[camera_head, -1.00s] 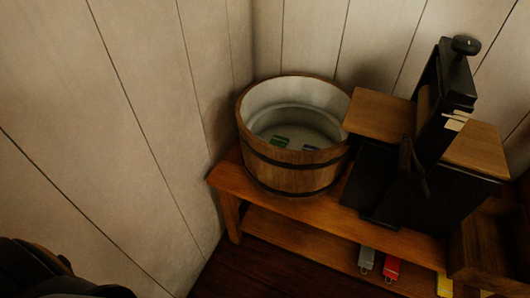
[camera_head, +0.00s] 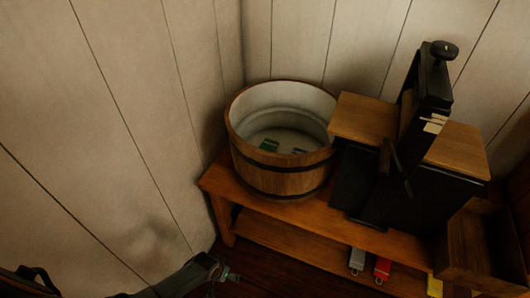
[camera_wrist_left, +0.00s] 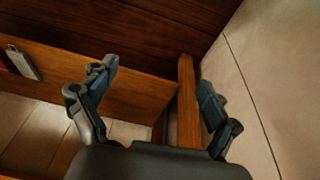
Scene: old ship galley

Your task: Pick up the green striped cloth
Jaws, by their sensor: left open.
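A small green thing (camera_head: 269,145), perhaps the green striped cloth, lies on the bottom inside the wooden tub (camera_head: 275,184). It is too small to make out stripes. A second small dark bluish thing (camera_head: 299,151) lies near it, partly hidden by the tub's near rim. My left gripper (camera_head: 228,276) is low at the bottom of the head view, in front of the bench and below the tub. In the left wrist view its two fingers (camera_wrist_left: 158,80) are apart with nothing held between them. My right gripper is not in view.
The tub stands on the left end of a wooden bench (camera_head: 220,180). A black press-like device (camera_head: 420,125) with wooden boards stands right of it. A grey item (camera_head: 357,261) and a red item (camera_head: 382,270) are on the lower shelf. Panelled walls close off the left and back.

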